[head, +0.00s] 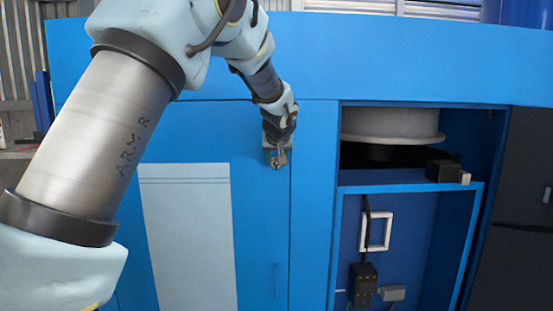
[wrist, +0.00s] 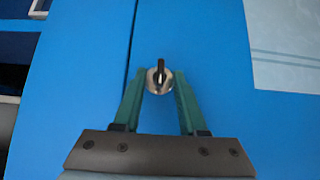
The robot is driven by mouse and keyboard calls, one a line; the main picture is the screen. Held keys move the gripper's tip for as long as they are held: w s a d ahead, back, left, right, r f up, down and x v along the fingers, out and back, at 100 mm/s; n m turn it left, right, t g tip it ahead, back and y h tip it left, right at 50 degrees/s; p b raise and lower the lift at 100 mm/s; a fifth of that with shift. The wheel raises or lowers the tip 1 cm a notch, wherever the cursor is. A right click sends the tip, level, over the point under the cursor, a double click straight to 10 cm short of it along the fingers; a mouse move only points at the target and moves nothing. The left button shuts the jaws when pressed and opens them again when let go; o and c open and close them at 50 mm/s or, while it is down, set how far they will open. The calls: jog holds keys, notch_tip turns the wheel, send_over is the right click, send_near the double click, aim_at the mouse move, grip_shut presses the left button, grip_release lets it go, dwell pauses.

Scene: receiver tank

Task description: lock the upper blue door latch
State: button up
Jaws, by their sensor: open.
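The upper latch (wrist: 159,77) is a small round metal disc with a dark upright handle on the blue door (wrist: 210,40), close to the door's seam. My gripper (wrist: 160,82) is open in the wrist view, with one green finger on each side of the latch. I cannot tell whether the fingers touch it. In the head view my gripper (head: 276,160) is at the blue door's upper right edge (head: 215,130) and hides the latch.
An open compartment (head: 390,180) with a white round drum (head: 390,125) lies to the right in the head view. A dark block (head: 443,171) sticks out at its ledge. A pale panel (head: 187,235) is on the door. A small blue handle-like strip (head: 277,280) is lower down.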

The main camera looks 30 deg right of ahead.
grip_shut()
dwell(0.3)
jog(key=shift+d+f+b, duration=0.1)
jog(key=shift+b, duration=0.3)
jog(key=shift+d+y+b, duration=0.1)
jog(key=shift+y+b, duration=0.2)
jog(key=shift+b, duration=0.1)
jog(key=m+t+y+b, duration=0.3)
jog(key=b, duration=0.2)
jog(key=f+m+t+y+b, duration=0.1)
jog(key=m+t+y+b, duration=0.2)
jog(key=b, duration=0.2)
jog(key=d+m+t+y+b, duration=0.1)
jog(key=m+t+y+b, duration=0.1)
jog(key=b, duration=0.3)
jog(key=shift+s+f+m+t+y, duration=0.25)
jog(key=shift+s+m+t+y, duration=0.2)
jog(key=shift+y, duration=0.25)
jog(key=shift+w+r, duration=0.1)
